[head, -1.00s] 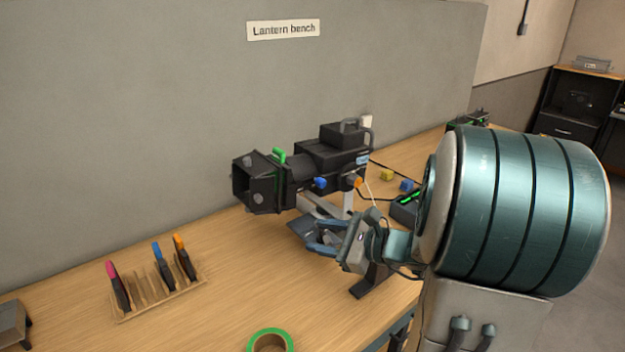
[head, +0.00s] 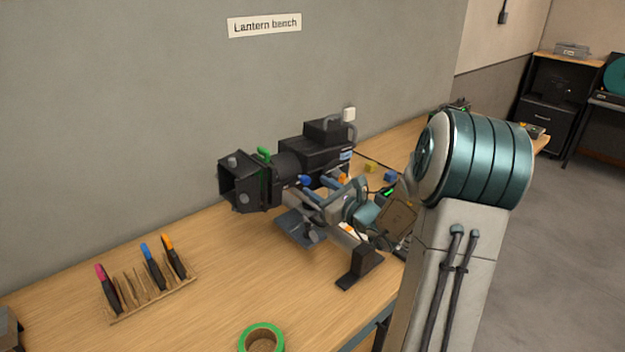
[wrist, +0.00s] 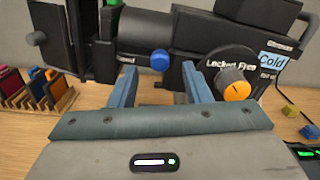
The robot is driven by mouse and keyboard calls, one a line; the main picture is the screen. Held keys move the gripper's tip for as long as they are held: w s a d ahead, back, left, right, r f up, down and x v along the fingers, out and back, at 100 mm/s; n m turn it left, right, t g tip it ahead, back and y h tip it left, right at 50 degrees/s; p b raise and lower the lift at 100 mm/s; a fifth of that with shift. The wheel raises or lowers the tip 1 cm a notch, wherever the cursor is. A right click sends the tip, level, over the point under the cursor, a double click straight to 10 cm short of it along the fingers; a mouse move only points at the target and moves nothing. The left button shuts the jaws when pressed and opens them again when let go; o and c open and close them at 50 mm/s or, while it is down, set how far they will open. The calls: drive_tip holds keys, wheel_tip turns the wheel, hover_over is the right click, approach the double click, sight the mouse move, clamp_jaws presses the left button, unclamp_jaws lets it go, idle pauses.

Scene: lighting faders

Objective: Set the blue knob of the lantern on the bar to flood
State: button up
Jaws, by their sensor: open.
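The black lantern (head: 315,150) lies sideways on the bar (head: 345,236), its square hood pointing left. Its blue knob (wrist: 160,60) is on the side of the barrel facing me; it also shows in the head view (head: 305,180). My gripper (wrist: 160,75) is open and empty. In the wrist view its two blue fingers stand either side of the blue knob, which appears just beyond the fingertips. I cannot tell whether they touch it. An orange knob (wrist: 236,84) on a round white-lettered plate sits right of my right finger. No flood marking is readable.
Small yellow (head: 370,167) and blue blocks (head: 390,177) lie behind.

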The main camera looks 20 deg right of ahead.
sight(305, 180)
drive_tip(key=shift+p+x, duration=0.3)
drive_tip(key=shift+x, duration=1.15)
drive_tip(key=shift+c, duration=0.3)
